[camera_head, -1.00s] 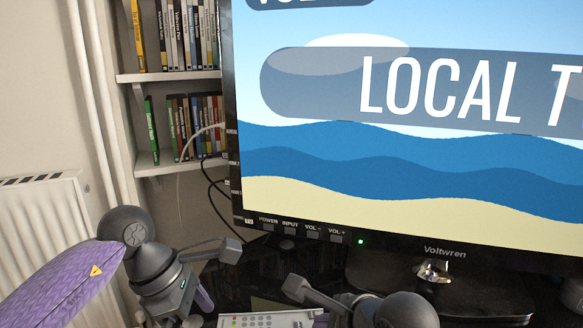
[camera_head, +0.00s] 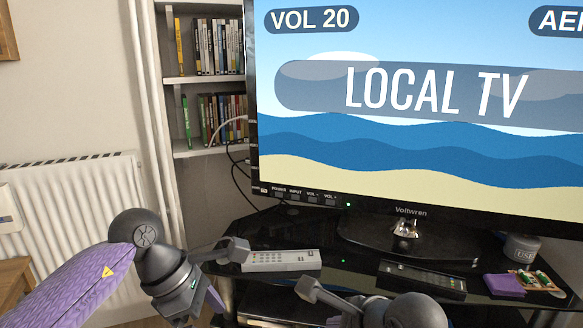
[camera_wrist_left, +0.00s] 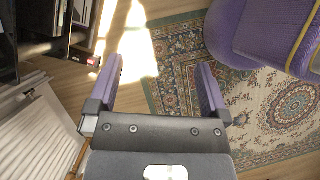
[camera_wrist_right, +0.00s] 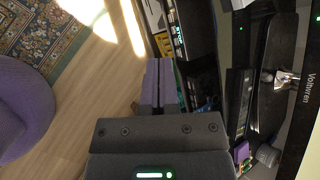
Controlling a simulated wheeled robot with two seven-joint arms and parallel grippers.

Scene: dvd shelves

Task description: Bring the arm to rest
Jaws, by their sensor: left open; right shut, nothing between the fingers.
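My left arm comes in from the left in the head view, its wrist (camera_head: 172,280) in front of the radiator and the TV stand; its fingers are mostly hidden there. In the left wrist view my left gripper (camera_wrist_left: 160,80) is open and empty, with the floor and a patterned rug below it. My right arm (camera_head: 400,310) shows at the bottom of the head view, in front of the stand. In the right wrist view my right gripper (camera_wrist_right: 159,65) is shut and empty, its purple fingers together beside the stand's shelves.
A black glass TV stand (camera_head: 330,262) carries a TV (camera_head: 420,120), a light remote (camera_head: 280,260), a dark remote (camera_head: 422,280), a purple item (camera_head: 503,285) and a dark tin (camera_head: 521,248). DVD shelves (camera_head: 205,80) stand behind left; a radiator (camera_head: 85,205) is at left. Sunlit floor (camera_wrist_left: 132,60) lies open.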

